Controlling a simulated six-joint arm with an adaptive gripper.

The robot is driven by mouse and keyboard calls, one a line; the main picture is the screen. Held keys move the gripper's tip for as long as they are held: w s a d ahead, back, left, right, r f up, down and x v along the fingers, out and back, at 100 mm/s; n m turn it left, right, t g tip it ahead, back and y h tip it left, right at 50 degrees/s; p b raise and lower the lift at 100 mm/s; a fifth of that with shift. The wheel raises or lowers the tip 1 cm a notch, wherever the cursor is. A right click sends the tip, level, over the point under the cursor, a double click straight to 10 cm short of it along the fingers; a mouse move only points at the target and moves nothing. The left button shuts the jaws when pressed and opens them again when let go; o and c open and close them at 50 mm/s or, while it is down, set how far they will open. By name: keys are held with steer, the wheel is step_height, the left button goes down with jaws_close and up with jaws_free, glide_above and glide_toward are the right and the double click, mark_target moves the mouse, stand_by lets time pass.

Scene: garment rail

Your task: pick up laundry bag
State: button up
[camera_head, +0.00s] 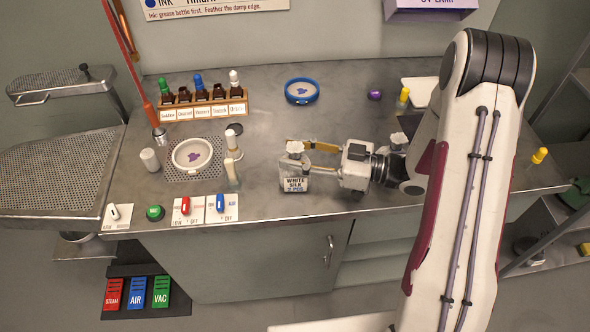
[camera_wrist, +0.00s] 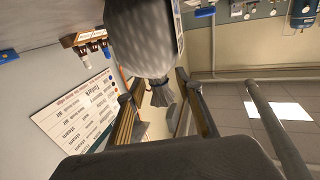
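The laundry bag (camera_head: 294,184) is small and grey with a tied top and a label reading WHITE SILK. It stands near the bench's front edge in the head view. My gripper (camera_head: 294,157) reaches it from the right, with one finger on the far side and one toward the front. In the wrist view the bag's meshed body (camera_wrist: 138,38) is large at the top, and its gathered neck lies between the spread fingertips of my gripper (camera_wrist: 164,88). Gaps show on both sides of the neck. I cannot tell whether a finger touches the bag's body.
A rack of bottles (camera_head: 203,108) stands at the back left of the steel bench (camera_head: 262,122). A white dish (camera_head: 192,155), switch cards (camera_head: 187,210) and a pale bottle (camera_head: 232,172) are left of the bag. A blue-rimmed dish (camera_head: 301,91) sits behind it. The bench between is clear.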

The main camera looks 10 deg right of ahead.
stand_by(0.3)
jaws_close()
steer(key=shift+r, duration=0.1)
steer(key=shift+r, duration=4.9)
